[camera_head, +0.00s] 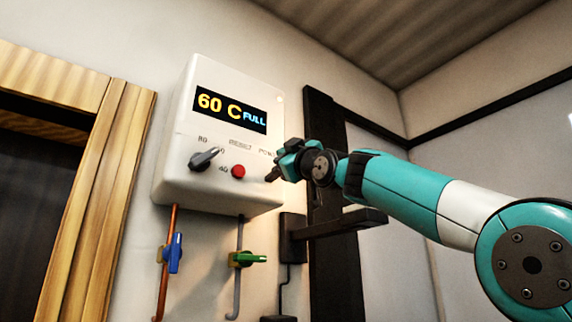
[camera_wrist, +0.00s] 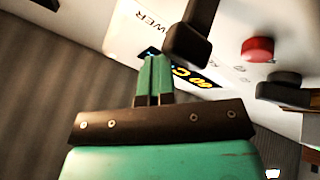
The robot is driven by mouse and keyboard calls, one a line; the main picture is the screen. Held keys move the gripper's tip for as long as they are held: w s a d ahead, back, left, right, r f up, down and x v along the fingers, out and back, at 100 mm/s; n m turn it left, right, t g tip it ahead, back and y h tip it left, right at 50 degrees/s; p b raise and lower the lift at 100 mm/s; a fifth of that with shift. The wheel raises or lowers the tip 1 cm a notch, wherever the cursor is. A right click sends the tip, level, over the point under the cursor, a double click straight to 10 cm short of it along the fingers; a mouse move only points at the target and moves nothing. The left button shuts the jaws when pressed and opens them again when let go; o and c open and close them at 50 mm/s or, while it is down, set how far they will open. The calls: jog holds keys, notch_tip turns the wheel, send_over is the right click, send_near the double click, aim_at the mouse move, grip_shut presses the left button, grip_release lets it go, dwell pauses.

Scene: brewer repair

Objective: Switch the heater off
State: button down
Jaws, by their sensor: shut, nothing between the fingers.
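The heater (camera_head: 178,178) is a white wall box with a lit display (camera_head: 230,109) reading "60 C FULL". Its front has a dark knob (camera_head: 204,159), a red reset button (camera_head: 238,171) and a label "POWER" at the right, partly covered by my gripper (camera_head: 287,158). A dark lever (camera_head: 271,174), apparently the power switch, sticks out beside my gripper. In the wrist view this lever (camera_wrist: 190,40) is large, just right of my gripper's fingertips (camera_wrist: 153,62). The fingers are shut and empty, close to the panel. Whether they touch the lever I cannot tell.
Below the heater are a copper pipe with a blue valve handle (camera_head: 175,253) and a grey pipe with a green valve handle (camera_head: 247,259). A dark post with a bracket (camera_head: 345,222) stands right of the heater, behind my arm. A wooden door frame (camera_head: 105,190) is at the left.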

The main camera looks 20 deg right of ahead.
jog(key=shift+w+a+f+b, duration=0.1)
jog(key=shift+w+f+b, duration=0.1)
jog(key=shift+f+b, duration=0.4)
jog(key=shift+w+f+b, duration=0.2)
jog(key=shift+w+f, duration=0.05)
jog(key=shift+f, duration=0.6)
jog(key=shift+w+a+f+b, duration=0.1)
jog(key=shift+w+f+b, duration=0.1)
jog(key=shift+f+b, duration=0.4)
jog(key=shift+p, duration=0.3)
jog(key=shift+s+d+r, duration=0.1)
jog(key=shift+s, duration=0.15)
jog(key=s+d+r+b, duration=0.1)
jog(key=s+b, duration=0.3)
jog(key=s, duration=0.4)
jog(key=shift+s+d+b, duration=0.25)
jog(key=shift+d+b, duration=0.05)
jog(key=shift+d, duration=0.6)
